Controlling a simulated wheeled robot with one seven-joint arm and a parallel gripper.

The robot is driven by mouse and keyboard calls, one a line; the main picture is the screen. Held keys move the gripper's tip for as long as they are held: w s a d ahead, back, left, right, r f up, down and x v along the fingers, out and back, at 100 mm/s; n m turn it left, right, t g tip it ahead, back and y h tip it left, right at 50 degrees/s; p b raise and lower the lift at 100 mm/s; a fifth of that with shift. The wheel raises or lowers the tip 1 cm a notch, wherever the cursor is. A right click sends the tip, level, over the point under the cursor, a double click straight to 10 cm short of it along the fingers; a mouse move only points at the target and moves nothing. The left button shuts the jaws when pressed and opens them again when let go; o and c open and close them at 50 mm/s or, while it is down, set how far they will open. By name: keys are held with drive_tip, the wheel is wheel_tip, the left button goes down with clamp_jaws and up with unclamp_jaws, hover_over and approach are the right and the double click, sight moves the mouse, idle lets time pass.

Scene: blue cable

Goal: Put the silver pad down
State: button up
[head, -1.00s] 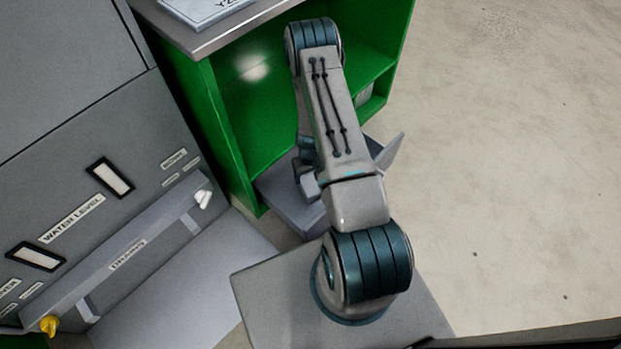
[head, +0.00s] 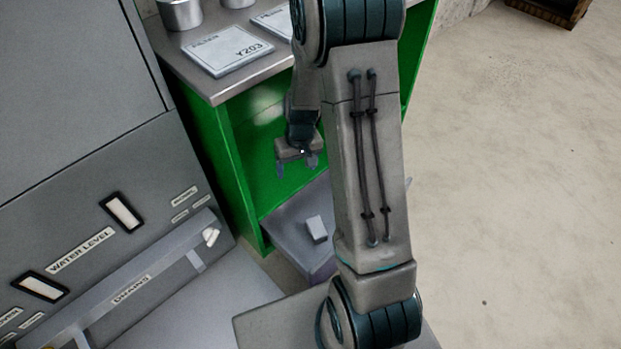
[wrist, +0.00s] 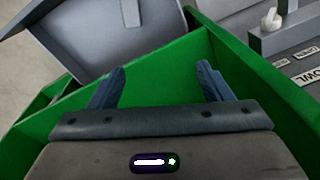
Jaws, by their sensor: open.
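The silver pad (head: 316,229) is a small, light grey block lying in the grey open container (head: 284,222) on my front. It also shows at the top edge of the wrist view (wrist: 131,12), inside the container (wrist: 90,35). My gripper (head: 297,167) is open and empty, apart from the pad, above and beyond it in the head view. In the wrist view its two fingers (wrist: 161,67) stand wide apart with only green surface between them. Part of the container is hidden behind my arm in the head view.
A green cabinet (head: 262,125) with a metal top (head: 212,77) stands close behind my gripper. Labelled plates (head: 228,50) and metal cans (head: 180,13) lie on top. A grey machine panel (head: 75,215) with a drains bar is at left.

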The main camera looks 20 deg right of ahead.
drive_tip(key=s+a+r, duration=0.3)
drive_tip(key=s+r, duration=1.4)
drive_tip(key=s, duration=0.1)
drive_tip(key=shift+a+r+t+h, duration=0.15)
drive_tip(key=shift+r+t+h, duration=0.15)
drive_tip(key=shift+r+h, duration=0.1)
wheel_tip(320, 180, up, 31)
drive_tip(key=t+p, duration=0.1)
drive_tip(key=p, duration=2.7)
drive_tip(key=shift+t, duration=0.3)
